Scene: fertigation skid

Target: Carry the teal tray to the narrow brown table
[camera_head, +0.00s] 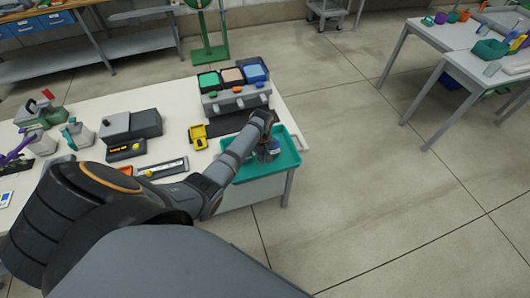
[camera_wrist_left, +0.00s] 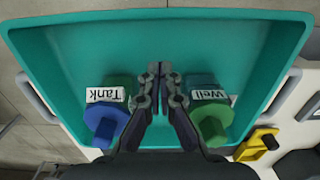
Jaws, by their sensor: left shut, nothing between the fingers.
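The teal tray (camera_head: 289,157) sits at the right end of the white table (camera_head: 180,103). In the left wrist view the tray (camera_wrist_left: 240,45) fills most of the picture, with a pale handle on each side. It holds a blue-capped bottle labelled Tank (camera_wrist_left: 106,118) and a green-capped bottle labelled Well (camera_wrist_left: 211,115). My left gripper (camera_wrist_left: 160,74) is shut and empty, over the tray between the two bottles. In the head view my left gripper (camera_head: 268,142) partly hides the tray's contents. My right gripper is out of view. I cannot make out a narrow brown table.
A yellow object (camera_head: 198,137) and a grey unit with coloured bins (camera_head: 236,92) stand beside the tray. Grey tables (camera_head: 455,50) with small items are at the upper right. A green stand (camera_head: 208,50) is behind. The floor to the right is open.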

